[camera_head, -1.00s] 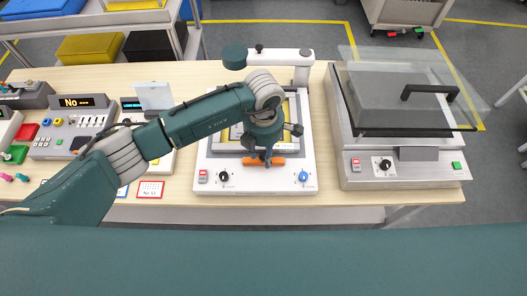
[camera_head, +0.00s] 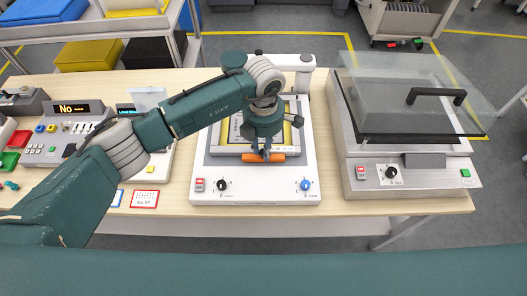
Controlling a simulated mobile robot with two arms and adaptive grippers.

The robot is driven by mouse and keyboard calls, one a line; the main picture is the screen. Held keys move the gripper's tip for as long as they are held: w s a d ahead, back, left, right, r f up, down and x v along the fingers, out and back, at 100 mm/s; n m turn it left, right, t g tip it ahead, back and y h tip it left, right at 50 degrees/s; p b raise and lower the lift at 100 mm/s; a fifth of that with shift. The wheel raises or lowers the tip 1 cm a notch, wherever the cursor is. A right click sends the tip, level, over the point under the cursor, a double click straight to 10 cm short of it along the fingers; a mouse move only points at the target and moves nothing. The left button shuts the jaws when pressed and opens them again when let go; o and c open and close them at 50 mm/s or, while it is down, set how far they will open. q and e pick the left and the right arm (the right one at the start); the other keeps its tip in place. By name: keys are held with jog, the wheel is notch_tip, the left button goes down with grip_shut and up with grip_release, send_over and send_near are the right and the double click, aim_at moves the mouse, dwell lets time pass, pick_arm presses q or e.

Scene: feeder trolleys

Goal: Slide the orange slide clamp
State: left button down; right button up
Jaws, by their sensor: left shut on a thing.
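The orange slide clamp (camera_head: 287,158) is a short horizontal bar near the front of the white machine (camera_head: 260,192), in the middle of the table. My left gripper (camera_head: 265,157) reaches down over the machine and is shut on the clamp; the fingers cover its middle, and orange shows on both sides. Behind it, a yellow and grey framed plate (camera_head: 228,135) lies partly hidden under my left arm. My right gripper does not show.
A machine with a clear raised lid (camera_head: 425,85) stands close on the right. A control panel marked "No" (camera_head: 75,125) stands on the left, partly behind my arm. Small framed cards (camera_head: 145,199) lie at the table's front edge. A grey trolley (camera_head: 410,20) stands beyond.

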pick_arm(q)
jog(key=c, duration=1.5)
grip_release()
jog(key=shift+c, duration=0.2)
jog(key=shift+r, duration=0.2)
notch_tip(320, 180, up, 12)
jog(key=shift+f, duration=0.15)
